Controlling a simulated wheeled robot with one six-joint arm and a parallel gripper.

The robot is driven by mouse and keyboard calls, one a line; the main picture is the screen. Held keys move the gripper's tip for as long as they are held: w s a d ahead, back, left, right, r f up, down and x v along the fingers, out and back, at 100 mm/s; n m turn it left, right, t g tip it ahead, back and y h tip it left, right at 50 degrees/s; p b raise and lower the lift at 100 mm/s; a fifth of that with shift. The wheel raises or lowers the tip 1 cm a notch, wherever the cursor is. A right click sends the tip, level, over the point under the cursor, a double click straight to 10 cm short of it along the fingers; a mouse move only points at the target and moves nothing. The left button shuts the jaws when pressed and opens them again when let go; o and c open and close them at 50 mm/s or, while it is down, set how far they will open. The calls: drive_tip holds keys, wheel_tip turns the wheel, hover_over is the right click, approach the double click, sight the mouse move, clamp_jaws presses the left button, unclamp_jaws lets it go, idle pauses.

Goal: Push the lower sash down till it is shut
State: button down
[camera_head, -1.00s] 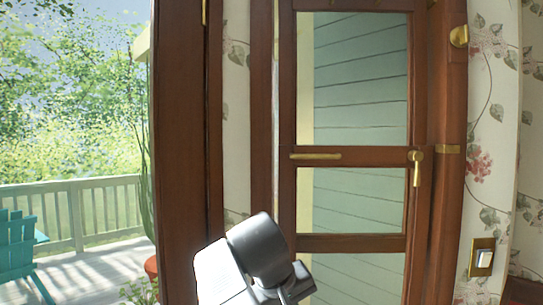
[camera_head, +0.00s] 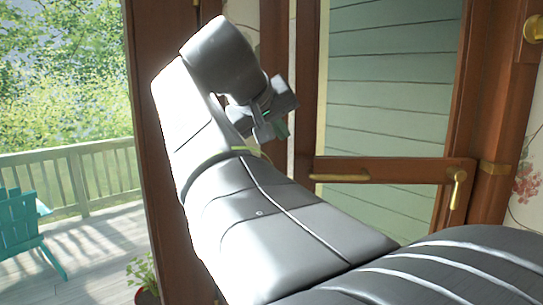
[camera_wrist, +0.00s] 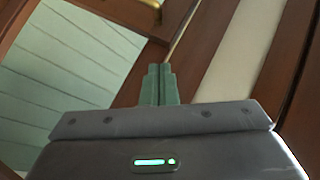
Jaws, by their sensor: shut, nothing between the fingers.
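The brown wooden window shows siding through its openings. Its sash rail (camera_head: 405,171) crosses the frame, with a long brass bar (camera_head: 338,178) at left and a brass latch (camera_head: 456,189) at right. My gripper (camera_head: 279,130) is up and left of the rail, its tips partly hidden by the wrist. In the wrist view the green fingers (camera_wrist: 159,70) are shut together with nothing between them, pointing toward brown wood. A brass piece (camera_wrist: 143,12) shows at the top there. I cannot tell whether the fingers touch the wood. My arm hides the window's lower part.
A brown post (camera_head: 155,215) stands between the window and the porch. On the porch are a pale railing (camera_head: 85,175), a teal chair (camera_head: 20,225) and a potted plant (camera_head: 142,275). Floral wallpaper (camera_head: 525,185) is at right, with a brass knob (camera_head: 535,28) above.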

sight(309, 171)
drive_tip(key=x, duration=0.3)
drive_tip(key=s+p+x, duration=0.1)
drive_tip(key=x, duration=0.3)
drive_tip(key=d+f+p+x, duration=0.1)
drive_tip(key=x, duration=0.2)
drive_tip(key=shift+w+d+f, duration=0.1)
drive_tip(key=shift+f, duration=0.2)
drive_tip(key=shift+d+f+p, duration=0.2)
drive_tip(key=shift+f+p, duration=0.1)
drive_tip(key=shift+p, duration=0.05)
drive_tip(key=shift+d+f, duration=0.1)
drive_tip(key=shift+f, duration=0.25)
